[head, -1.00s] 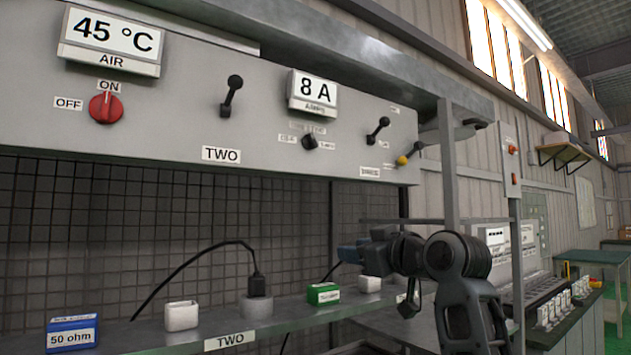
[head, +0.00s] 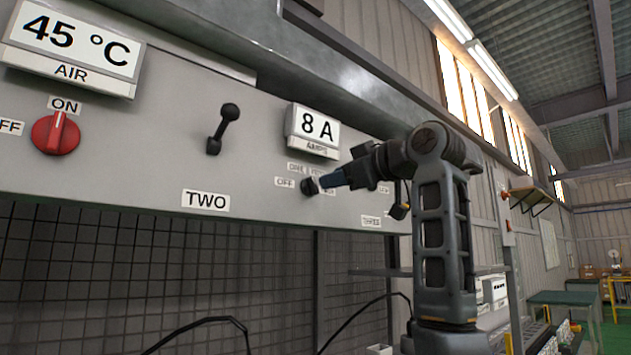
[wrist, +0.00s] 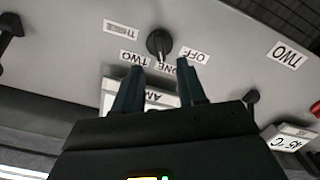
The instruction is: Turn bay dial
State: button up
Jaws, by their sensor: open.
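The bay dial (head: 309,186) is a small black knob on the grey panel, below the 8 A display. In the wrist view the dial (wrist: 158,42) shows upside down, with OFF, ONE and TWO labels around it. Its narrow grip appears to point roughly toward ONE. My gripper (head: 328,181) is at the panel in front of the dial. In the wrist view my gripper (wrist: 158,70) is open and empty, its two fingers roughly lined up with either side of the dial. I cannot tell whether they touch it; a fingertip partly covers the ONE label.
A black lever (head: 222,130) stands left of the dial, and a red ON/OFF knob (head: 56,133) is further left. The 8 A display (head: 313,130) juts out just above the dial. A metal overhang (head: 300,60) runs above the panel.

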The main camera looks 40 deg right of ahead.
aim_at(315, 184)
jog(key=w+p, duration=0.1)
jog(key=w, duration=0.4)
jog(key=shift+w+a, duration=0.1)
jog(key=shift+w, duration=0.3)
jog(key=shift+f, duration=0.1)
grip_shut()
